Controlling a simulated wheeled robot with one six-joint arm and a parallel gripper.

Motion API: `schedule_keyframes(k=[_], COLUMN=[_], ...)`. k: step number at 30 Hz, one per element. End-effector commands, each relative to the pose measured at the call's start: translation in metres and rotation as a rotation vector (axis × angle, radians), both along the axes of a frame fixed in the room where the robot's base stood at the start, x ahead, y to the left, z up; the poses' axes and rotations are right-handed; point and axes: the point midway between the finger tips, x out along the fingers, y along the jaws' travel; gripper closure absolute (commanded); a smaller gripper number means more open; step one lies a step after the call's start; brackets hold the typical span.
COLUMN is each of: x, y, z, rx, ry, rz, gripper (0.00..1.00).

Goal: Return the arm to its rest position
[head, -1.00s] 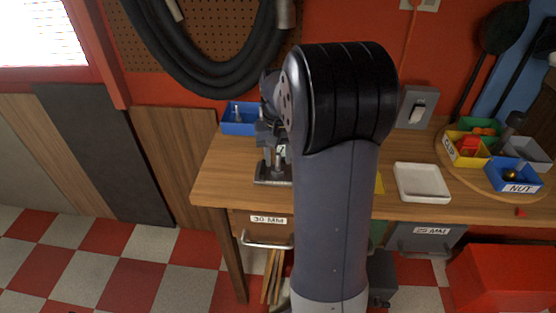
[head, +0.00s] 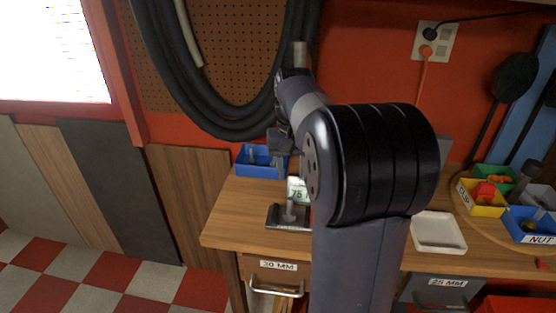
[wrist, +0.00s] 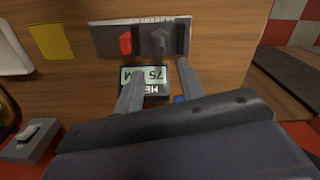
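My gripper (wrist: 160,72) shows in the wrist view with its two grey fingers apart and nothing held between them. In the head view my arm bends over, and its wrist end (head: 283,140) hangs above the workbench near the blue bin; the fingertips are hard to make out there.
A blue bin (head: 246,168) stands at the bench's back left. A white tray (head: 438,246) lies right of my arm. Coloured bins, one yellow (head: 478,208), stand at the right. A black hose (head: 190,102) hangs on the wall behind. The floor at the left is clear.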

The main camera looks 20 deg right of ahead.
Motion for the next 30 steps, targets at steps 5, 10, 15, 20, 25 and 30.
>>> schedule_keyframes(k=[5, 10, 15, 20, 25, 30], x=[0.000, -0.001, -0.001, -0.001, 0.001, 0.000], y=[0.000, 0.000, 0.000, 0.000, 0.000, 0.000], z=[-0.015, -0.046, -0.080, -0.111, -0.106, -0.089], rx=[0.001, 0.002, 0.002, 0.002, -0.002, 0.000], ry=[0.004, 0.005, 0.005, 0.006, -0.005, -0.001], rz=[0.000, 0.000, 0.000, 0.000, 0.000, 0.000], gripper=[0.63, 0.63, 0.63, 0.63, 0.63, 0.63])
